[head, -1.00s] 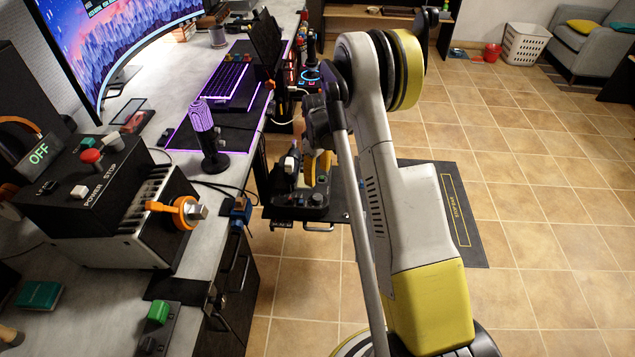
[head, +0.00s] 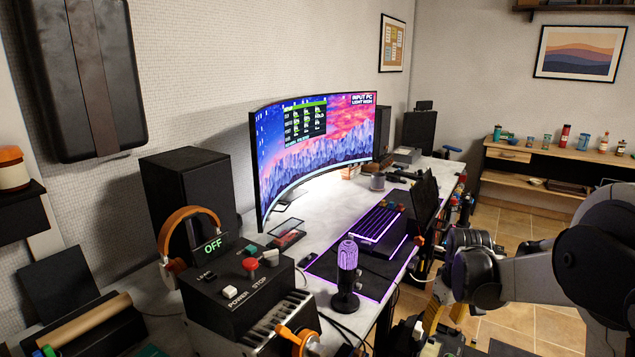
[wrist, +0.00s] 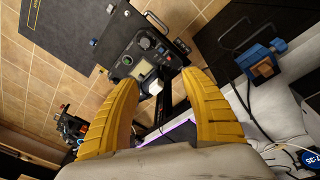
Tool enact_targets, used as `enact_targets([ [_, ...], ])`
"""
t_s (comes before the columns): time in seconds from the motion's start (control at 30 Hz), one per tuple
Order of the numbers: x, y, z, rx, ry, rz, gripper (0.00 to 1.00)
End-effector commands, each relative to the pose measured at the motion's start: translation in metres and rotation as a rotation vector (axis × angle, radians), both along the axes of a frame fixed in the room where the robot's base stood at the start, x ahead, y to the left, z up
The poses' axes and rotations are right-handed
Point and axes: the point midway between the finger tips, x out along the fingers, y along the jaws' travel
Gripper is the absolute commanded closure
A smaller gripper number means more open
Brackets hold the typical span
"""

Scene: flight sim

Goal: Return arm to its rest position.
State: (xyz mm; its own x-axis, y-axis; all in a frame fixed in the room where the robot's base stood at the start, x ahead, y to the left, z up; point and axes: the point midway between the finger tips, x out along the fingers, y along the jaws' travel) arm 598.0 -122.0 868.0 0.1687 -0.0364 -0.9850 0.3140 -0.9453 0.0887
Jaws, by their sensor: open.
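My arm (head: 590,255) shows at the right edge of the head view, with grey links and dark joints, beside the desk. In the wrist view my gripper (wrist: 158,80) has two ribbed yellow fingers spread apart, with nothing between them. Beyond the fingertips is a black control panel (wrist: 125,63) with knobs, a small screen and a white cap. I cannot tell its distance from the fingers. In the head view a yellow part of the gripper shows low beside the desk, mostly hidden by the arm.
The desk (head: 335,215) holds a curved monitor (head: 315,140), a lit keyboard (head: 372,222), a purple microphone (head: 347,265) and a black power box (head: 240,290) reading OFF. A wooden shelf (head: 545,155) stands at the back right. Tiled floor (head: 530,315) is open right of the desk.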

Motion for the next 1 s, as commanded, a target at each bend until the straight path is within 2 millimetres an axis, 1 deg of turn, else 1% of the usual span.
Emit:
enact_targets([
  [0.03,-0.013,0.011,0.021,0.0,-0.026,-0.014,0.45],
  [0.1,-0.031,0.025,0.046,0.003,-0.066,-0.042,0.45],
  [0.17,-0.047,0.037,0.065,0.007,-0.101,-0.066,0.45],
  [0.2,-0.059,0.044,0.077,0.011,-0.125,-0.082,0.45],
  [0.27,-0.077,0.055,0.092,0.018,-0.16,-0.104,0.45],
  [0.3,-0.09,0.062,0.1,0.024,-0.182,-0.12,0.45],
  [0.37,-0.109,0.072,0.111,0.035,-0.217,-0.14,0.45],
  [0.4,-0.123,0.078,0.117,0.043,-0.24,-0.156,0.45],
  [0.53,-0.165,0.096,0.127,0.075,-0.314,-0.203,0.45],
  [0.6,-0.186,0.104,0.129,0.095,-0.352,-0.226,0.45],
  [0.7,-0.21,0.112,0.126,0.121,-0.395,-0.255,0.45],
  [0.83,-0.229,0.119,0.121,0.147,-0.434,-0.281,0.45],
  [1.0,-0.238,0.122,0.118,0.161,-0.453,-0.294,0.45],
])
